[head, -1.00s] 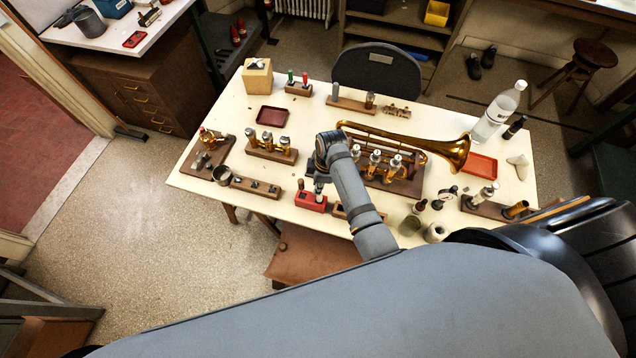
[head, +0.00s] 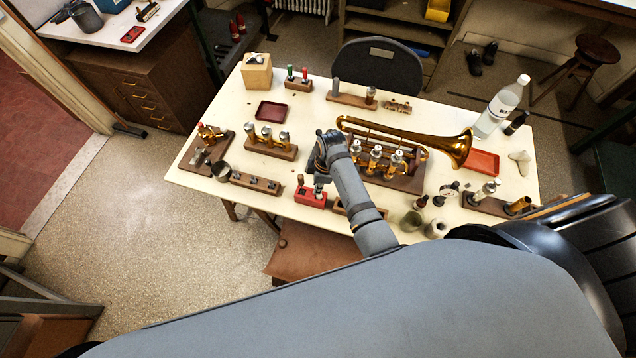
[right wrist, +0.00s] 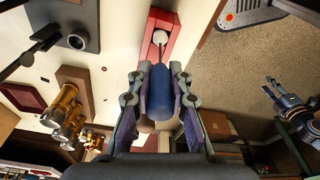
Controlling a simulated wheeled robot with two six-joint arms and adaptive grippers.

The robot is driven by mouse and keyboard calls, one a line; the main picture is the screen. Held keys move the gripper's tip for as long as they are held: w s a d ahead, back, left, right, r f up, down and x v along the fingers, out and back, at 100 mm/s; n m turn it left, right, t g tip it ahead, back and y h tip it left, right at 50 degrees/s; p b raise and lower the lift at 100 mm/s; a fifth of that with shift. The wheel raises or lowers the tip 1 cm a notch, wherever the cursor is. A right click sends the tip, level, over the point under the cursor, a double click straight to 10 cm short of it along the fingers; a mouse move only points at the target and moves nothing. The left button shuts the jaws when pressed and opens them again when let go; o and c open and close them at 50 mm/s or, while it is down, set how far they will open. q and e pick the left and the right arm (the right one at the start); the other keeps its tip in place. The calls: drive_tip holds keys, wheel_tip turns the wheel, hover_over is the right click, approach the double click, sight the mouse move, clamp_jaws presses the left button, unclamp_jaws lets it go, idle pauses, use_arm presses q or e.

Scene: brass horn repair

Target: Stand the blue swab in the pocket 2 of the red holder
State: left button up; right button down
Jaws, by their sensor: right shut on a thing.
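The red holder (head: 311,197) stands near the front edge of the white table in the head view, with a brownish upright piece at its left end. It also shows in the right wrist view (right wrist: 165,22). My right gripper (right wrist: 158,72) is shut on the blue swab (right wrist: 160,95). The swab's thick blue body lies between the fingers. A pale round thing and a thin dark line show over the holder beyond it; I cannot tell whether the swab is inside a pocket. My left gripper (right wrist: 270,86) appears open and empty, away from the table in the right wrist view.
A wooden block with small parts (head: 255,183) stands left of the holder. The brass trumpet (head: 400,140) and a valve stand (head: 395,178) are to the right. Several bottles and jars crowd the front right. Bare tabletop lies behind the holder.

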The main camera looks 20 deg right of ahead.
drive_tip(key=shift+f+b, duration=0.3)
drive_tip(key=shift+f, duration=0.5)
drive_tip(key=c, duration=1.2)
unclamp_jaws()
drive_tip(key=shift+o, duration=0.2)
drive_tip(key=shift+r, duration=0.45)
wheel_tip(320, 180, up, 11)
drive_tip(key=d, duration=0.1)
drive_tip(key=shift+s+d, duration=0.3)
drive_tip(key=shift+d, duration=0.05)
